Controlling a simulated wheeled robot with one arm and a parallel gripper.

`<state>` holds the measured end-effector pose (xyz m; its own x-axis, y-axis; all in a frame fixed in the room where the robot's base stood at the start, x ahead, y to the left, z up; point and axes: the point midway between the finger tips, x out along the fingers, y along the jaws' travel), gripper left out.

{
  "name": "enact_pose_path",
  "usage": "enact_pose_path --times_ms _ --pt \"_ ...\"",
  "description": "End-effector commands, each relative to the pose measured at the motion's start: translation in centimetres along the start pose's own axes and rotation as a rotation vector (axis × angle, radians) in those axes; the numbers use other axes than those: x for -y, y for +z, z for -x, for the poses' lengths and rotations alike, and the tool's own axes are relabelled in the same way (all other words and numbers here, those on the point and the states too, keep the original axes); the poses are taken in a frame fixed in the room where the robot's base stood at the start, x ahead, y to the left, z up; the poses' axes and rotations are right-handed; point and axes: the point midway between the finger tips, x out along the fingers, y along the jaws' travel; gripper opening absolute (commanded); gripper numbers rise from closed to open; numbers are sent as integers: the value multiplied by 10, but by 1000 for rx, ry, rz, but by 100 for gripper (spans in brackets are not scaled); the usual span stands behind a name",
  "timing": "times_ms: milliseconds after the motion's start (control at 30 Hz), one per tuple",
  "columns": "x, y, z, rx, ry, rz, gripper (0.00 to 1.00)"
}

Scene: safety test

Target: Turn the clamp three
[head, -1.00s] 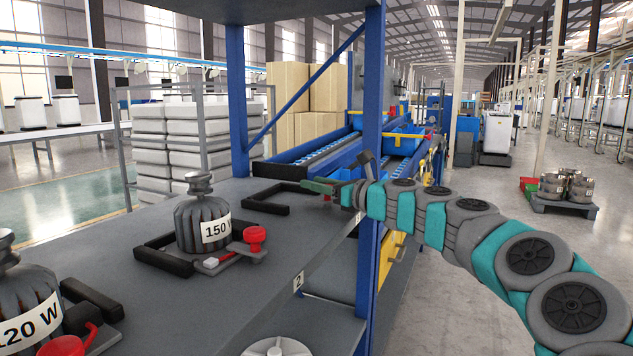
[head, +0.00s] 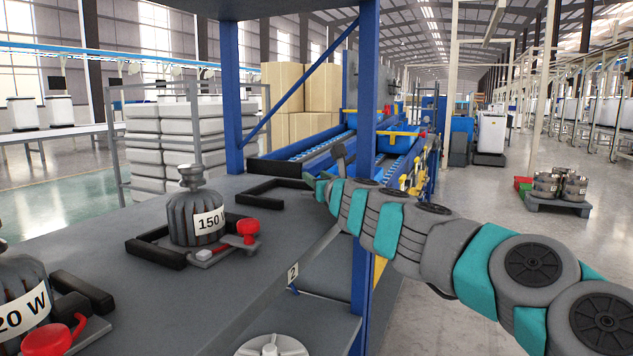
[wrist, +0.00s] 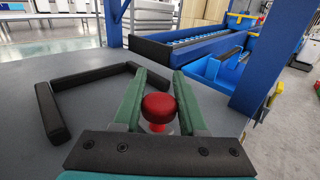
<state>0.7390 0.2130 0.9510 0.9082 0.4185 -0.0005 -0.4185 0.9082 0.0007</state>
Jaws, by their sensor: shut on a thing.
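In the wrist view a red round knob (wrist: 158,107) sits between the two green fingers of my gripper (wrist: 159,88). The fingers are shut on it, one on each side. What lies under the knob is mostly hidden by the gripper. A black bracket (wrist: 100,80) lies on the grey table beside it, to the left and beyond. In the head view my gripper (head: 314,182) is at the table's right edge by the black bracket (head: 262,202), and the knob is hidden there. No number three shows.
A 150 W weight (head: 190,222) stands in another bracket with a red clamp knob (head: 248,227). A second weight (head: 18,305) and red knob (head: 58,338) are at lower left. A blue post (head: 366,100) rises close beside my arm.

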Motion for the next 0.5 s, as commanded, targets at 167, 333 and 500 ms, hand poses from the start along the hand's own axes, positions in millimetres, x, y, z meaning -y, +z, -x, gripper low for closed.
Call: enact_pose_path --times_ms 167,333,500 --pt "1 0 0 0 -12 0 0" --pt "1 0 0 0 -12 1 0" --pt "1 1 0 0 -11 1 47"
